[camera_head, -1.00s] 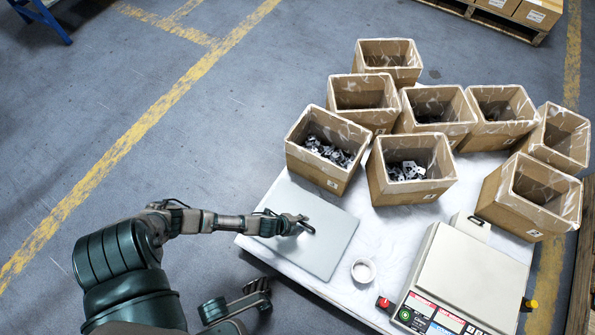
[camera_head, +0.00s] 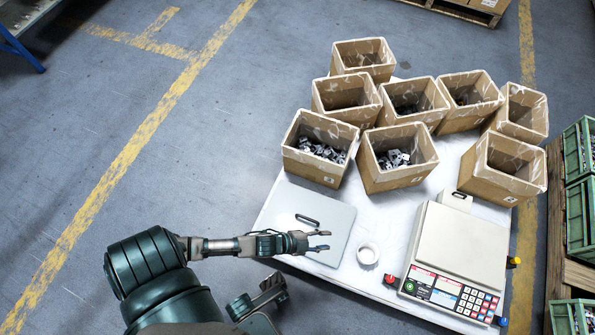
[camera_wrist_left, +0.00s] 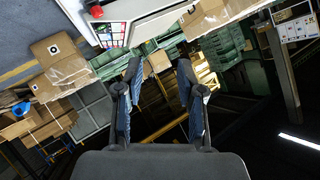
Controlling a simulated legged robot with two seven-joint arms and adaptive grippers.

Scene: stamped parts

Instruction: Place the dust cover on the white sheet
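The dust cover appears to be the flat light-grey panel (camera_head: 328,218) with a dark handle (camera_head: 307,220). It lies flat at the left end of the white sheet (camera_head: 400,228) that covers the table. My left gripper (camera_head: 328,241) is open and empty, fingers pointing right, in front of the cover's lower right part in the head view. Its spread fingers also show in the left wrist view (camera_wrist_left: 160,75), with nothing between them. The cover's handle is clear of the fingers.
Green crates (camera_head: 578,150) stand at far right.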

